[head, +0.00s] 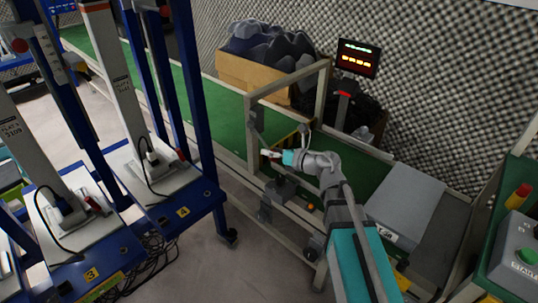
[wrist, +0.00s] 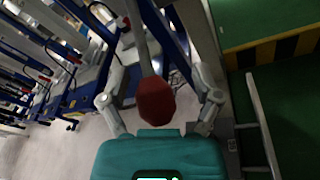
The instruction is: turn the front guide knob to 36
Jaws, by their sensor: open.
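A dark red knob (wrist: 156,100) on a grey rod shows in the wrist view, in line with the space between my fingers. I take it to be the front guide knob; no scale or number is readable on it. My gripper (wrist: 160,85) is open, with one finger on each side of the knob and visible gaps to both. How far the knob is from the fingertips along the view is hard to tell. In the head view my gripper (head: 270,154) is beside the conveyor frame near its upright post, and I cannot make out the knob there.
A green conveyor belt (head: 222,108) runs behind my gripper, with a metal frame (head: 252,140) around it. A display (head: 357,58) with lit, unreadable digits stands behind. Blue wheeled racks (head: 180,215) stand left. Grey floor (head: 245,265) is clear between racks and conveyor.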

